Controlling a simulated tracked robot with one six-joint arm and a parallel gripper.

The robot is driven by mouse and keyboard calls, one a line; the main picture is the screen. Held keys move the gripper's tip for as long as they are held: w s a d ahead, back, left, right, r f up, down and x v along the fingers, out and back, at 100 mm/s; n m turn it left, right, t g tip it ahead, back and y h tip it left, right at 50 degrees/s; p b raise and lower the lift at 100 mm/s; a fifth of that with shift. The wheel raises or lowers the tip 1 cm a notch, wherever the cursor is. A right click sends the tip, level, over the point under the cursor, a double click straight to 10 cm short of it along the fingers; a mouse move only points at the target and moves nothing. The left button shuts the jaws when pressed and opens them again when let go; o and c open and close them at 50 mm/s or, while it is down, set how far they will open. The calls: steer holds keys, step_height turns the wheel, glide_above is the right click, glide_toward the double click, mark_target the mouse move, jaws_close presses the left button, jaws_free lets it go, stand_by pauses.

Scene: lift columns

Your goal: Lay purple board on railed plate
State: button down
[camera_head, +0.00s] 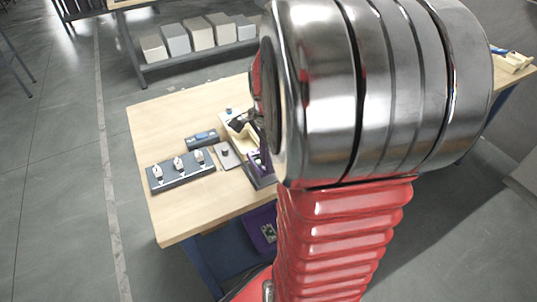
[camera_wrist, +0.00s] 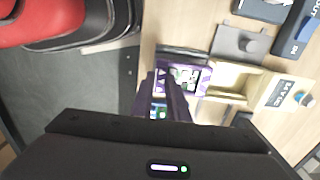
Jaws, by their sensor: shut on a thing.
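A purple board (camera_wrist: 196,76) with pale and dark parts on it shows at the fingertips in the wrist view. My gripper (camera_wrist: 166,92) is shut on it; its two fingers cover part of the board. A dark grey railed plate (camera_wrist: 184,52) shows along the board's edge, mostly hidden under it. The board is over the plate; I cannot tell whether it touches it.
A cream tray (camera_wrist: 232,80) lies right beside the board. A grey plate with a knob (camera_head: 227,155), a dark panel with three knobs (camera_head: 180,170) and a blue-black device (camera_head: 202,139) stand nearby on the wooden table (camera_head: 180,227). A purple item (camera_head: 262,228) shows below the table edge.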

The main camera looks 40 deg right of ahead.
steer(key=shift+f, duration=0.95)
steer(key=shift+f, duration=0.55)
stand_by(1.3)
steer(key=c, duration=1.6)
jaws_free()
steer(key=shift+c, duration=0.2)
steer(key=shift+o, duration=0.6)
steer(key=o, duration=0.3)
steer(key=shift+o, duration=0.2)
steer(key=shift+w, duration=0.1)
steer(key=shift+r, duration=0.1)
steer(key=shift+r, duration=2.95)
